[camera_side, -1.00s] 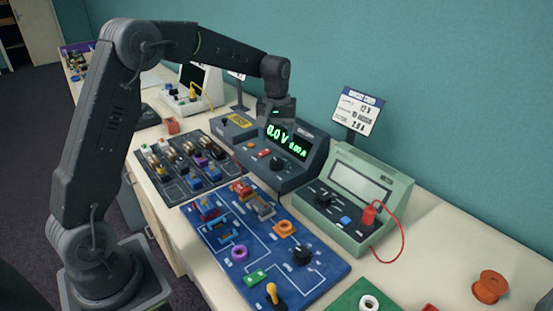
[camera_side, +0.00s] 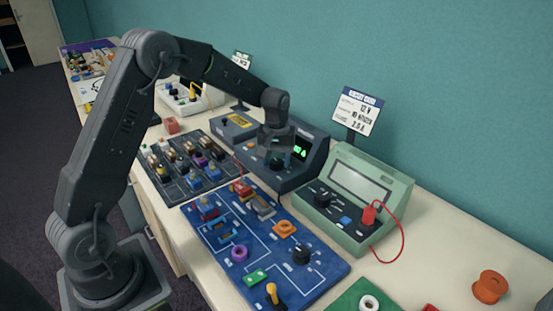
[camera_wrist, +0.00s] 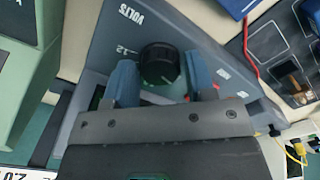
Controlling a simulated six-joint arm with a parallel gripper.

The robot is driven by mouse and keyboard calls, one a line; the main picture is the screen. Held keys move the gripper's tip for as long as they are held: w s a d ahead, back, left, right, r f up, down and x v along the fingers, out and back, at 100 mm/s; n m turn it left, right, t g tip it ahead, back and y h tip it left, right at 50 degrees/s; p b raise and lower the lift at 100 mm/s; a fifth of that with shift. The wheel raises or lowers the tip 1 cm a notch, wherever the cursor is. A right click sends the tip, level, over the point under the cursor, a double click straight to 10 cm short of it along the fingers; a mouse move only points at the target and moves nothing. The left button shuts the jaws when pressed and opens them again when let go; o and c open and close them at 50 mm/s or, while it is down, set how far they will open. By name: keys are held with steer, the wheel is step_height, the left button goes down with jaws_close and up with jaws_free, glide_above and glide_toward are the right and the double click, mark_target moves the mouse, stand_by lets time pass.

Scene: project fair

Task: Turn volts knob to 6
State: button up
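The black volts knob (camera_wrist: 160,63) is on the sloped front of the dark grey power supply (camera_side: 315,160). In the wrist view the "VOLTS" label and a "12" mark show beside it, upside down. My gripper (camera_wrist: 161,77) is open, with one blue-grey finger on either side of the knob and gaps visible between. The knob (camera_side: 277,163) also shows in the side view just below my gripper (camera_side: 276,149). A pale pointer mark on the knob is too small to read against the scale.
A green meter (camera_side: 350,195) with a red lead stands to the right of the supply. A blue circuit board (camera_side: 320,270) lies in front, and a dark component board (camera_side: 185,165) to the left. A sign (camera_side: 357,110) stands behind.

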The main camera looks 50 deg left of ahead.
steer(key=c, duration=0.6)
steer(key=m, duration=0.4)
steer(key=shift+m, duration=0.4)
steer(key=m, duration=0.4)
steer(key=shift+m, duration=0.3)
steer(key=m, duration=0.4)
steer(key=shift+m, duration=2.1)
